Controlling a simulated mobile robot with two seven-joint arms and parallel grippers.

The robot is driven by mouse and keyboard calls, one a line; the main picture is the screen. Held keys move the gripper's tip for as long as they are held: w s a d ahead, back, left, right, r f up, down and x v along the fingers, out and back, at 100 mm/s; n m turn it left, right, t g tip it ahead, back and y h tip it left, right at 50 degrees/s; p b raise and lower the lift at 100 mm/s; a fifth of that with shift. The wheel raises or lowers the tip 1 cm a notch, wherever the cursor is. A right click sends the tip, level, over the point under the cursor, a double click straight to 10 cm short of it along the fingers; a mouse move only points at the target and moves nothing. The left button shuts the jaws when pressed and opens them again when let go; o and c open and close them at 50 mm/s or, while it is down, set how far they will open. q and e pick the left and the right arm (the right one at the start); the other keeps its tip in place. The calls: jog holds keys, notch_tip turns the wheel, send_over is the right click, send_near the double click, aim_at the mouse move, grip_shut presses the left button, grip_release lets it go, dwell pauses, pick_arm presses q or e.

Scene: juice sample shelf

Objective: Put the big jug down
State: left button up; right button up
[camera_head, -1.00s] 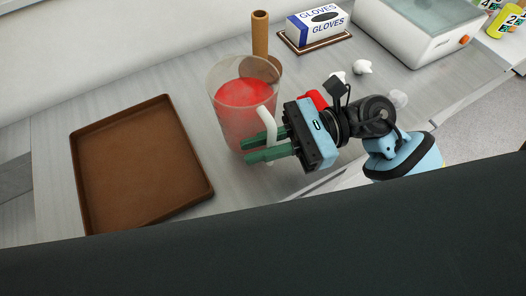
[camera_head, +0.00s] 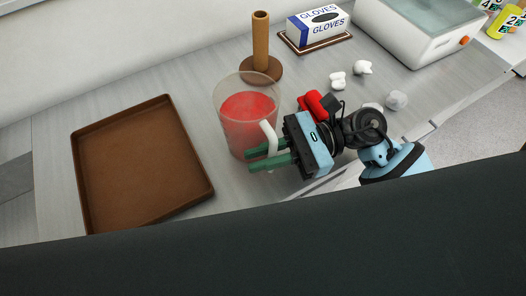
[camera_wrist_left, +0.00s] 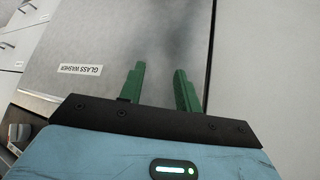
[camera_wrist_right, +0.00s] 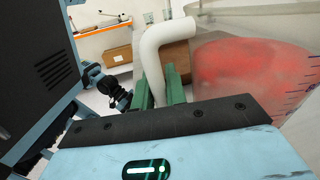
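The big jug (camera_head: 246,122) is clear with red liquid inside and a white handle (camera_head: 268,138). It stands upright at the counter, right of the brown tray; I cannot tell for sure whether its bottom touches the surface. My right gripper (camera_head: 262,159) has its green fingers on either side of the handle, shut on it. The right wrist view shows the white handle (camera_wrist_right: 160,55) between the fingers and the red liquid to the right. My left gripper (camera_wrist_left: 159,88) shows only in its wrist view, open and empty, over a grey panel labelled "glass washer".
The empty brown tray (camera_head: 184,189) lies left of the jug. A brown post on a round base (camera_head: 261,42) stands just behind the jug. A glove box (camera_head: 318,24), white lumps (camera_head: 363,67) and a white machine (camera_head: 412,42) are farther right. Bare counter lies between tray and jug.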

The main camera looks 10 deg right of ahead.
jog(key=o, duration=0.4)
